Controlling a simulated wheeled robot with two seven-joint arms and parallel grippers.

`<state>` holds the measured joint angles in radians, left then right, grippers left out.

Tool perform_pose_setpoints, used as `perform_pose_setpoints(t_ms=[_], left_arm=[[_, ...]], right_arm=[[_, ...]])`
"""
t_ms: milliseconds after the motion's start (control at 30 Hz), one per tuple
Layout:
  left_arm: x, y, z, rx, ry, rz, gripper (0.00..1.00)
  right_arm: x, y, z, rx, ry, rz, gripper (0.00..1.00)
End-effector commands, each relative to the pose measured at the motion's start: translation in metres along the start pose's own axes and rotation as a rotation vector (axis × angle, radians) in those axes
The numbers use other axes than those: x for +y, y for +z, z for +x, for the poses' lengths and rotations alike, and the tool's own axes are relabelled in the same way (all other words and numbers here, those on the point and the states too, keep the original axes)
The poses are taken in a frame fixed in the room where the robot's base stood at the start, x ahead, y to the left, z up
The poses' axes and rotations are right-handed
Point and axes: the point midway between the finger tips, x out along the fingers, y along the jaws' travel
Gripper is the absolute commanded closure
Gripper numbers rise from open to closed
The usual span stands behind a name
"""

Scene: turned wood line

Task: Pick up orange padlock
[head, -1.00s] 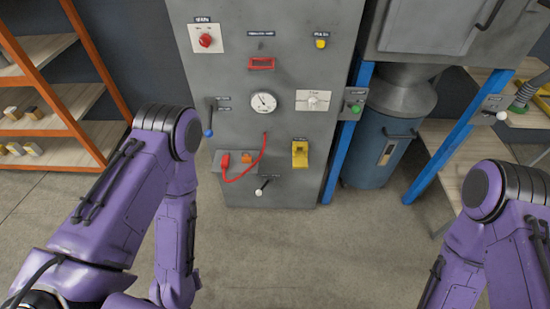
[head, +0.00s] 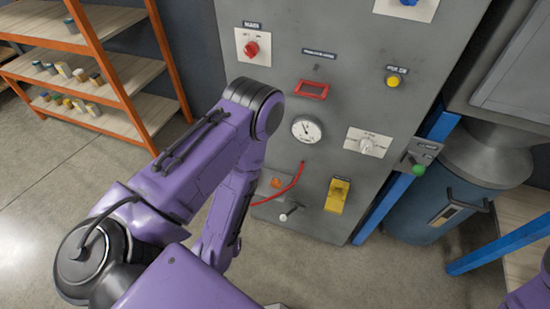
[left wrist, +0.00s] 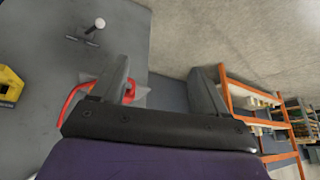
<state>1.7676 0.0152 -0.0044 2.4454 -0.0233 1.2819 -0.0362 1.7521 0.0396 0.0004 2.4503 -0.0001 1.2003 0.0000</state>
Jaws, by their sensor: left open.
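A small orange item (head: 277,182) shows on the low plate of the grey cabinet in the head view, beside a red cable and partly behind my left arm. It is too small to tell whether it is the orange padlock, and no other padlock shows clearly. My left gripper (left wrist: 160,70) is open and empty in the left wrist view, its two fingers apart. The red cable (left wrist: 72,101) shows beyond and beside the left-hand finger. In the head view my left gripper is hidden behind my own arm. My right gripper is out of view.
The grey cabinet (head: 335,55) carries a gauge (head: 306,129), a yellow box (head: 337,195), a red frame (head: 312,89) and a white-knobbed lever (head: 284,216). An orange shelf rack (head: 125,105) stands left. A blue drum (head: 425,210) stands right. The floor in front is clear.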

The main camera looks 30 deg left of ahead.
Motion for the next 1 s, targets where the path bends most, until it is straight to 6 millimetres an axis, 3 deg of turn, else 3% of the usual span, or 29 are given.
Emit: perform_pose_setpoints(t_ms=[33,100,200,300,400,500,667,800,1000], left_arm=[[0.013,-0.002,0.036,0.080,0.032,0.024,0.26],[0.034,-0.022,0.070,0.238,0.088,0.065,0.26],[0.066,-0.055,0.104,0.495,0.175,0.116,0.26],[0.092,-0.083,0.119,0.731,0.244,0.141,0.26],[0.110,-0.102,0.120,0.914,0.293,0.144,0.26],[0.118,-0.114,0.116,1.030,0.323,0.136,0.26],[0.125,-0.132,0.110,1.098,0.336,0.123,0.26],[0.132,-0.156,0.119,1.098,0.335,0.119,0.26],[0.138,-0.177,0.132,1.095,0.335,0.121,0.26]], right_arm=[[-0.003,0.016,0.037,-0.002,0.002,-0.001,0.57],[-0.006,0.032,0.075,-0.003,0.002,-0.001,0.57],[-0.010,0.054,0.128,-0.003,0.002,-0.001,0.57],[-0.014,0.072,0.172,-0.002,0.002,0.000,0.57],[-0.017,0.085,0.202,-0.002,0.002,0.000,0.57],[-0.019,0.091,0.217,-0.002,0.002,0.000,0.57],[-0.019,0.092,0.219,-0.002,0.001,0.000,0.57],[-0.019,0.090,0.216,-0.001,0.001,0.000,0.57],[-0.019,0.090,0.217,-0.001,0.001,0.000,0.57]])
